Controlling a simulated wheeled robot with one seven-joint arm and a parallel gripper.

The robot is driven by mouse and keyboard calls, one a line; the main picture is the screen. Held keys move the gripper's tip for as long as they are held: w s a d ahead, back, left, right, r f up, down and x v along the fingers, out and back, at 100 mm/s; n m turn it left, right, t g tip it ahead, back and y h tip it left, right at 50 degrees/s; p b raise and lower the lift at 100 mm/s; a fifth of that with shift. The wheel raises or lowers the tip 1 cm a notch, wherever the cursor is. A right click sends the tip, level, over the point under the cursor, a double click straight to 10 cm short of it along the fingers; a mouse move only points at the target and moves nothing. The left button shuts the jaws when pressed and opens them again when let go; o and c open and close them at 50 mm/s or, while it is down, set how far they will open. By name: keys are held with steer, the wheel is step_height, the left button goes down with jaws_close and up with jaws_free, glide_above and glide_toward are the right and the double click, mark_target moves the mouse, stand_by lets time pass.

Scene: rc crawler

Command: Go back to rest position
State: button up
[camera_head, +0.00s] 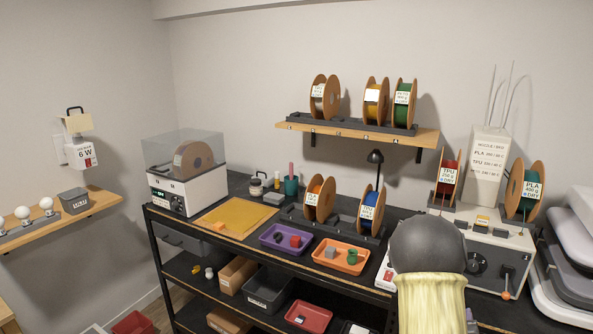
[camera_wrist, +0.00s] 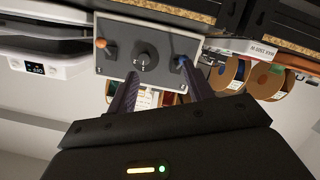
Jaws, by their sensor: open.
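My gripper (camera_wrist: 159,70) shows in the wrist view with its two dark fingers spread apart and nothing held between them. Behind the fingertips is the grey control panel (camera_wrist: 112,68) of a machine, with a round dark knob in its middle and an orange-tipped lever. I cannot tell how far the fingertips are from the panel. The same machine (camera_head: 451,245) stands at the right end of the bench in the head view. My arm hides part of it there, and the gripper itself does not show in that view.
The black workbench (camera_head: 262,253) holds a purple tray (camera_head: 269,247), an orange tray (camera_head: 323,257), a yellow mat (camera_head: 235,218) and a clear-lidded box (camera_head: 188,190). A wall shelf (camera_head: 298,127) with filament spools hangs above. White stacked cases (camera_head: 573,260) stand at the far right.

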steer(key=s+a+g+y+p, duration=0.1)
steer(key=s+a+g+y, duration=0.15)
steer(key=a, duration=0.45)
steer(key=s+a+g+y+p, duration=0.15)
steer(key=a+y, duration=0.25)
steer(key=a, duration=0.4)
steer(key=s+a+r+n+g+y, duration=0.1)
steer(key=s+a+r+g, duration=0.1)
steer(key=s+a, duration=0.3)
steer(key=s+a+r+g+y, duration=0.1)
steer(key=s+a+r+g, duration=0.1)
steer(key=s+a, duration=0.4)
steer(key=shift+s+r+n+g, duration=0.4)
steer(key=shift+s+g, duration=0.05)
steer(key=shift+g, duration=0.45)
steer(key=shift+a, duration=0.1)
steer(key=shift+c, duration=1.6)
